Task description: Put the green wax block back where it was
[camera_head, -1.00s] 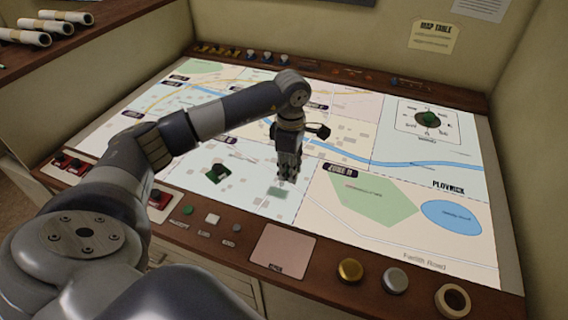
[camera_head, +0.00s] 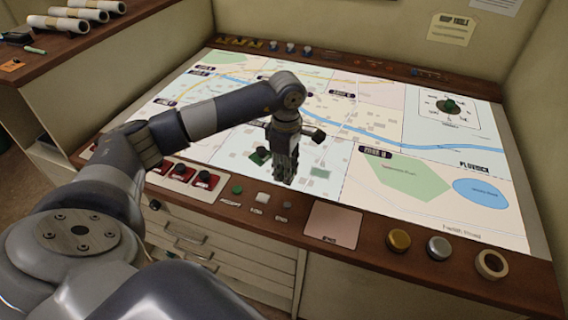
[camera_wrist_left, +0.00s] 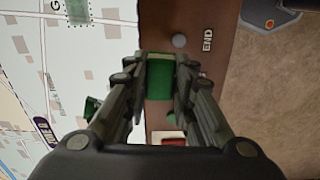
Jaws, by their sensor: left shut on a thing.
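My left gripper (camera_head: 285,176) hangs over the front part of the lit map table (camera_head: 345,205). In the left wrist view, my left gripper (camera_wrist_left: 160,82) is shut on the green wax block (camera_wrist_left: 160,80), which sits between its fingertips. In the head view the fingers hide the block. A dark green piece (camera_head: 260,156) stands on the map just left of the gripper; it also shows in the left wrist view (camera_wrist_left: 92,107), beside a finger. My right gripper is not in view.
A green dial (camera_head: 448,106) sits at back right.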

